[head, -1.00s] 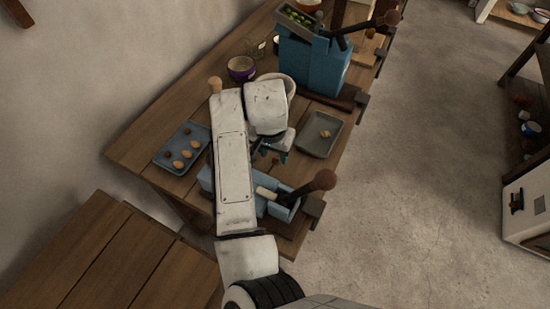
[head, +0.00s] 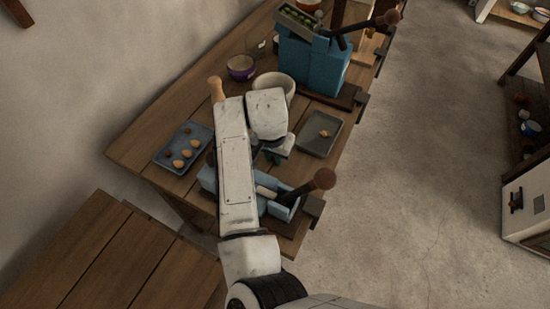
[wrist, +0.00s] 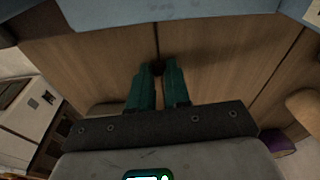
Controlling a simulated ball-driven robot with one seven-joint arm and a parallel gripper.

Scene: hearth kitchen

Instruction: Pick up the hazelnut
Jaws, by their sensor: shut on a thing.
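My gripper (wrist: 157,80) has teal fingers close together, with a small dark round thing, the hazelnut (wrist: 157,67), between their tips in the wrist view. Below it is the wooden table. In the head view my gripper (head: 278,156) is over the table, between the blue-grey tray and the grey tray, and the held nut is hidden there. The blue-grey tray (head: 203,130) on the left carries several nuts, some pale and pointed, some darker and rounder. The grey tray (head: 318,148) on the right holds a small pale brown nut (head: 323,133).
A small blue press (head: 282,208) with a dark lever knob (head: 324,179) stands close in front of my gripper. Behind are a pale bowl (head: 285,82), a purple bowl (head: 240,68), a wooden peg-like thing (head: 216,88) and a larger blue machine (head: 314,65).

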